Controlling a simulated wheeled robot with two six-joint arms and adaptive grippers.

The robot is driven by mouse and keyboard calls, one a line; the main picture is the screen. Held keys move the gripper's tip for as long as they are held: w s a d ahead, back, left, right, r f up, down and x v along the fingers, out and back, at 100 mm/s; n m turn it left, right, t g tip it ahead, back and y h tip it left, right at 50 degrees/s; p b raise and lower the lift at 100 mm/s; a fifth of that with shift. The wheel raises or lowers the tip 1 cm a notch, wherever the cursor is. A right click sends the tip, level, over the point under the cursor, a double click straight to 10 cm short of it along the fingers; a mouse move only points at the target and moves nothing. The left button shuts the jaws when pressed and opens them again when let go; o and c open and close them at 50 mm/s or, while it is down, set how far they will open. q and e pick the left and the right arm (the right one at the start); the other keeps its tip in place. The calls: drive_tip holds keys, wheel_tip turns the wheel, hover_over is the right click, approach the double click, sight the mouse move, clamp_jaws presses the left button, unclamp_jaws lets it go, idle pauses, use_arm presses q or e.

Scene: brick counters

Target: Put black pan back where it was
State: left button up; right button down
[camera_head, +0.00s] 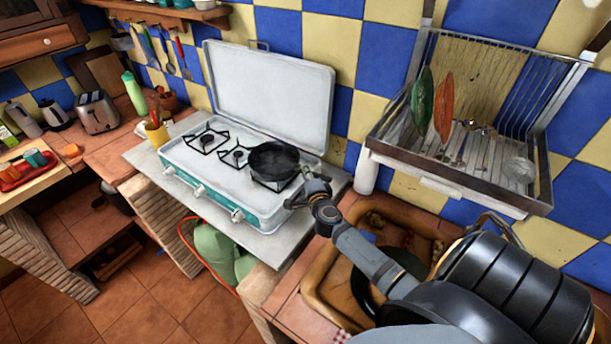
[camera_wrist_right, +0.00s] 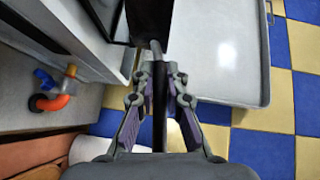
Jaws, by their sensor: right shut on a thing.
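The black pan (camera_head: 272,158) is at the right burner of the white and teal camping stove (camera_head: 240,195). I cannot tell whether its base touches the burner grate. My right gripper (camera_head: 308,183) is at the right side of the stove, shut on the pan's handle. In the right wrist view the dark handle runs between the two fingers of the gripper (camera_wrist_right: 158,78), and the side of the black pan (camera_wrist_right: 150,20) shows just beyond them. My left gripper is not in view.
The stove's raised lid (camera_head: 268,90) stands behind the burners. A brown sink (camera_head: 320,285) with another dark pan lies below my right arm. A metal dish rack (camera_head: 460,150) hangs on the wall at right. The left two burners are empty.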

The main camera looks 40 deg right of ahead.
drive_tip(key=shift+a, duration=0.1)
drive_tip(key=shift+f, duration=0.15)
drive_tip(key=c, duration=1.8)
unclamp_jaws()
drive_tip(key=shift+f, duration=0.25)
drive_tip(key=shift+c, duration=0.2)
drive_tip(key=o, duration=0.5)
drive_tip(key=shift+r, duration=0.1)
drive_tip(key=shift+c, duration=0.2)
drive_tip(key=shift+r, duration=0.25)
drive_tip(key=v, duration=1.2)
drive_tip(key=shift+b, duration=0.35)
